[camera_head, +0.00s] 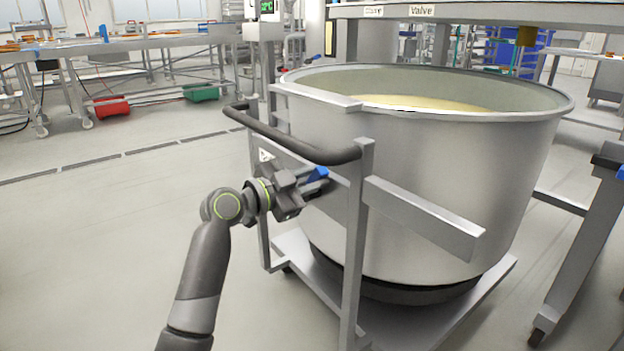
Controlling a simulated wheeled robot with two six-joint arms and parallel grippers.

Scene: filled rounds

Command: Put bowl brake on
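The large steel bowl (455,175) holds a pale yellow filling (420,103) and stands on a wheeled trolley (354,260). The trolley has a dark curved push handle (290,138) at its upper left. A small blue part (318,174), perhaps the brake lever, shows at the trolley's frame, just beyond my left gripper (305,190). The gripper is below the push handle with its fingers toward the blue part. I cannot tell if they touch it or are closed. My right gripper is out of view.
A steel frame with a label reading "Valve" (421,10) stands behind the bowl. A metal leg (580,255) stands close at the right. Worktables (120,42), a red bin (112,107) and a green bin (201,92) are at the back left. The floor (110,220) at left is clear.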

